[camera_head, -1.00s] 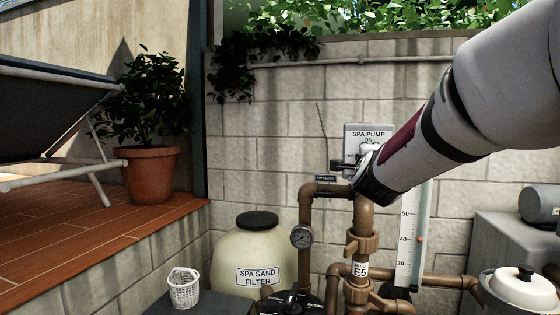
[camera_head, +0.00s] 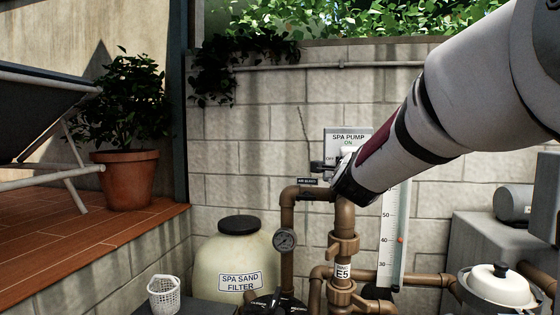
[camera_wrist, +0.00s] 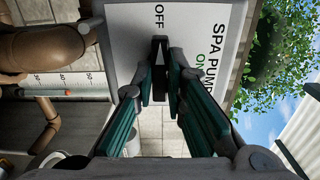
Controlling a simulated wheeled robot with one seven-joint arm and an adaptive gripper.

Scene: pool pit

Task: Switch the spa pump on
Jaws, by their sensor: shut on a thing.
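The handle's narrow end lies toward the OFF label. The handle's far side is hidden by the fingers.
Brown pipes (camera_head: 288,208) with a pressure gauge (camera_head: 284,240) stand close below my gripper. The spa sand filter (camera_head: 238,262) is at lower left, and a white thermometer scale (camera_head: 392,235) is at right. A potted plant (camera_head: 126,180) stands on the raised deck.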

